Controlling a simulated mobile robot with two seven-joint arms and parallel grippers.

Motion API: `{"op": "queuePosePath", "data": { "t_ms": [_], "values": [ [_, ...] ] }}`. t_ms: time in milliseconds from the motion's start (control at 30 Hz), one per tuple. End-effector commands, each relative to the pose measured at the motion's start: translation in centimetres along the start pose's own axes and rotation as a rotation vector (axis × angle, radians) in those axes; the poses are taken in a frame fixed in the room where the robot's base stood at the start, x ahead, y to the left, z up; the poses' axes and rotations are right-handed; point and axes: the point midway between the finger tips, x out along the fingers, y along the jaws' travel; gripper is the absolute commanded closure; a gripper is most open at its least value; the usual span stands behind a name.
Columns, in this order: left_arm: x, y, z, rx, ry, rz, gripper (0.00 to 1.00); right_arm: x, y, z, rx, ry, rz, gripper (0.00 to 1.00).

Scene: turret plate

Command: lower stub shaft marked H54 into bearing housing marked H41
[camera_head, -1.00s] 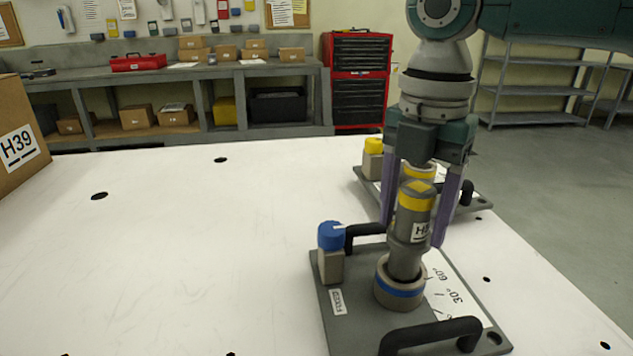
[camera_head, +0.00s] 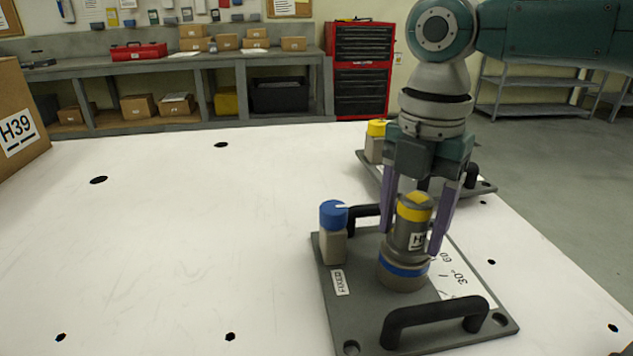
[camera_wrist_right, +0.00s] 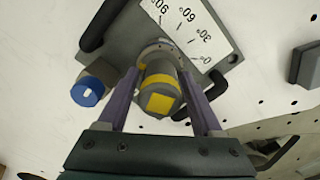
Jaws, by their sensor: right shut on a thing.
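A grey stub shaft (camera_head: 408,240) with a yellow band and yellow top mark stands nearly upright; its label is partly hidden, with only an H clear. My right gripper (camera_head: 411,232) is shut on it, with purple fingers on both sides. The shaft's lower end is inside the blue-banded bearing housing (camera_head: 403,278) on the grey plate (camera_head: 365,310), and its wide body sits at the housing's rim. Whether it is fully seated is unclear. The wrist view shows the shaft's yellow-marked top (camera_wrist_right: 160,100) between the fingers. The housing's marking is not readable. My left gripper is out of view.
A blue-capped post (camera_head: 333,232), a black front handle (camera_head: 435,318) and a rear handle stand around the housing. A second plate with a yellow-capped post (camera_head: 375,142) lies behind. A box marked H39 (camera_head: 20,130) is at the left. The white table's middle is clear.

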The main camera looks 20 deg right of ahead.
Motion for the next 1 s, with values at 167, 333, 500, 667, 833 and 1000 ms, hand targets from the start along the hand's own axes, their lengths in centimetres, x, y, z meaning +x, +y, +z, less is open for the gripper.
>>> {"op": "queuePosePath", "data": {
  "t_ms": [167, 333, 500, 667, 833, 1000],
  "values": [
    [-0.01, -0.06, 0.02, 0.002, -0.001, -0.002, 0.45, -0.06, 0.08, 0.01, 0.000, 0.000, 0.003, 1.00],
    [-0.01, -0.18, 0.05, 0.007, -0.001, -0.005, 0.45, -0.07, 0.08, 0.01, 0.000, 0.000, 0.003, 1.00],
    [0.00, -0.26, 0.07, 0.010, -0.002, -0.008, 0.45, -0.06, 0.07, 0.01, 0.000, 0.000, 0.003, 0.26],
    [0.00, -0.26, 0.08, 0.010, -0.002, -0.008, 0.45, -0.03, 0.05, 0.00, 0.000, 0.000, 0.002, 0.08],
    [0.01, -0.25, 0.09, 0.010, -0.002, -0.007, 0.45, 0.00, 0.03, 0.00, 0.000, 0.000, 0.001, 0.00],
    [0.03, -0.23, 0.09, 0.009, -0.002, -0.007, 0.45, -0.08, -0.02, -0.01, 0.000, 0.000, -0.001, 0.00]
  ]
}}
